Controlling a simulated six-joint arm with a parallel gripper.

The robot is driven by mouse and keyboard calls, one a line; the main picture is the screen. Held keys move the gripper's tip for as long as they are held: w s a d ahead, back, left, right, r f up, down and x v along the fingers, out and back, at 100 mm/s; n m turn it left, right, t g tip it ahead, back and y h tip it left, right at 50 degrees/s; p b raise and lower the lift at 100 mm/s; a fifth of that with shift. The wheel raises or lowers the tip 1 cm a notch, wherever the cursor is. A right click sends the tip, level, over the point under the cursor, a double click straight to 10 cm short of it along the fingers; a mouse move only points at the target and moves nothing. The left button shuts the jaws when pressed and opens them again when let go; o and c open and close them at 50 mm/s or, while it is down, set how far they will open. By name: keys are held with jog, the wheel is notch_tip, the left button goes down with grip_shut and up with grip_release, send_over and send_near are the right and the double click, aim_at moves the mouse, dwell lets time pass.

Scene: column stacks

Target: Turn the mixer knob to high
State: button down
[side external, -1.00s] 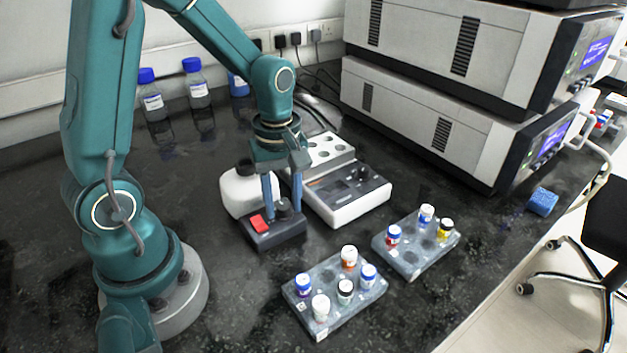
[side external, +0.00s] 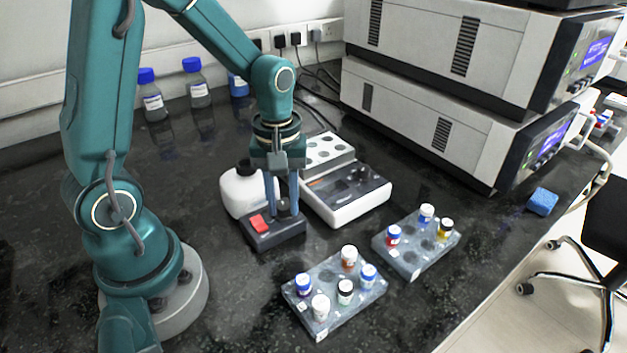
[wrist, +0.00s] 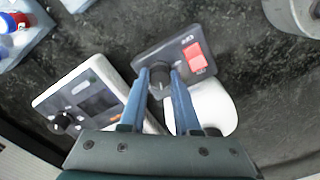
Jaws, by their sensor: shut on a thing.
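The mixer control box (side external: 266,243) is a small dark box on the bench with a red rocker switch (side external: 259,223) and a black knob (side external: 284,208). It also shows in the wrist view with the red switch (wrist: 194,56) beside the knob (wrist: 160,80). My gripper (side external: 282,207) points straight down over the box, its two blue fingers on either side of the knob. In the wrist view the fingertips (wrist: 159,72) are closed on the knob. The knob's pointer and the scale marks are too small or covered to read.
A white bottle (side external: 240,190) stands close behind the box. A white-and-grey instrument (side external: 350,207) sits close to its right. Two vial racks (side external: 330,325) (side external: 408,266) lie in front. Stacked analysers (side external: 430,130) fill the back right.

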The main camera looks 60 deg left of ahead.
aim_at(284, 205)
jog(key=m, duration=1.3)
jog(key=shift+m, duration=0.4)
dwell(0.4)
jog(key=c, duration=0.9)
grip_release()
jog(key=shift+r, duration=2.6)
